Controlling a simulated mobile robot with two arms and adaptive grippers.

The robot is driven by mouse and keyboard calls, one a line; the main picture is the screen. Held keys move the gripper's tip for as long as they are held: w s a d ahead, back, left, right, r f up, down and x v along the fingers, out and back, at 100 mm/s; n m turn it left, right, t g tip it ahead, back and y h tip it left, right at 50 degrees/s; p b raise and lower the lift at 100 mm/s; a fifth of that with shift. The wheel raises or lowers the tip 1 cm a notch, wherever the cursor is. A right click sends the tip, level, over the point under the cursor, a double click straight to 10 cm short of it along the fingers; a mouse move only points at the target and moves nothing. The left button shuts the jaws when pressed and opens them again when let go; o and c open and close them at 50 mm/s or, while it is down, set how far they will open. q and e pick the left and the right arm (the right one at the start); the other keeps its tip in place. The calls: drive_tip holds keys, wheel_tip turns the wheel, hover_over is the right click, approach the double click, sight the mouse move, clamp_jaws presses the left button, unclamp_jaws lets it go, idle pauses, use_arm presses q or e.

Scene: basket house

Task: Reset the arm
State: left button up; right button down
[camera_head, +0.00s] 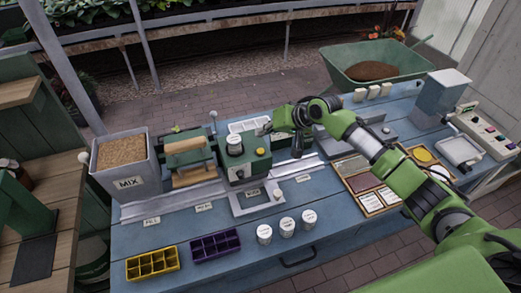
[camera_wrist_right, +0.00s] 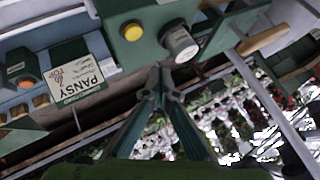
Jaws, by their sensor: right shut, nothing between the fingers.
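My right arm (camera_head: 427,195) is green and reaches in from the lower right over the blue workbench (camera_head: 340,228). My left gripper is not in view.
A MIX bin (camera_head: 128,172) stands at the bench's left. Yellow (camera_head: 152,264) and purple (camera_head: 215,246) trays and several white cups (camera_head: 287,227) lie along the front. A wooden card tray (camera_head: 372,205) is below my right arm. A wheelbarrow (camera_head: 372,62) stands behind.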

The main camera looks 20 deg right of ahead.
idle(0.3)
